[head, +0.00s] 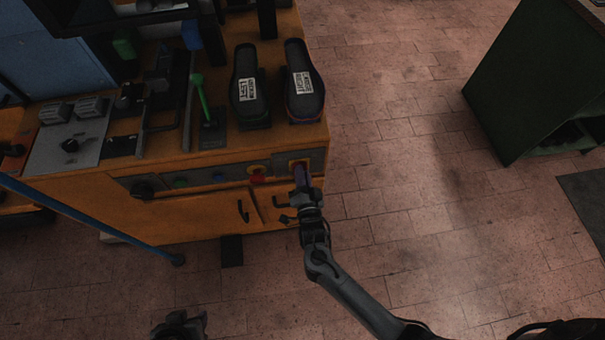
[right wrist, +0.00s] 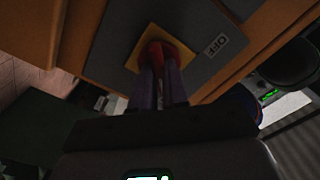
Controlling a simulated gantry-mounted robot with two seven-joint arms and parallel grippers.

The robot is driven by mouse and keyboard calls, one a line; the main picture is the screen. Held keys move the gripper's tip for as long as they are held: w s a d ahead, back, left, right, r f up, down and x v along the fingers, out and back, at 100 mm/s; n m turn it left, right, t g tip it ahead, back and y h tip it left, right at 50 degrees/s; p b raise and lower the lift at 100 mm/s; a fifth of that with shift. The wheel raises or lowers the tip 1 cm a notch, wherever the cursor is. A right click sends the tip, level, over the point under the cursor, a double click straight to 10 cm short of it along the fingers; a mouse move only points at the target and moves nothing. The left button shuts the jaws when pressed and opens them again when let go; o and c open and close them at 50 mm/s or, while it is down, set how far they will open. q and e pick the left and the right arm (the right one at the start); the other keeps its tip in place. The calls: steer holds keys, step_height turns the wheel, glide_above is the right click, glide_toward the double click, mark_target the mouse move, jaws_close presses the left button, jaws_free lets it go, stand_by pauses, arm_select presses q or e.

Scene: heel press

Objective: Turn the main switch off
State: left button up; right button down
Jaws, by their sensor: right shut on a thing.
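The main switch is a red knob (right wrist: 155,50) on a yellow square plate (right wrist: 180,47) on the grey front panel, at the right end of the orange machine. A label reading OFF (right wrist: 216,45) sits beside it. My right gripper (head: 303,182) is at the switch, and its fingers (right wrist: 158,80) are shut on the red knob in the right wrist view. In the head view the gripper hides most of the knob. A dark part at the bottom edge, left of centre, looks like my left gripper (head: 180,326); its jaws are not clear.
The orange press (head: 180,205) carries two black shoe forms (head: 303,85) and a green lever (head: 200,98). A blue bar (head: 95,220) slants at the left. A dark green cabinet (head: 530,80) stands right. Tiled floor between is clear.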

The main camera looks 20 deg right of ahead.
steer(key=n+p, duration=0.2)
steer(key=n, duration=0.4)
steer(key=n+p, duration=0.3)
steer(key=n, duration=0.3)
steer(key=n+p, duration=0.2)
steer(key=n, duration=0.3)
steer(key=shift+w+a+n, duration=0.1)
steer(key=shift+a+n, duration=0.3)
stand_by(0.3)
steer(key=c, duration=1.1)
jaws_free()
steer(key=shift+c, duration=0.2)
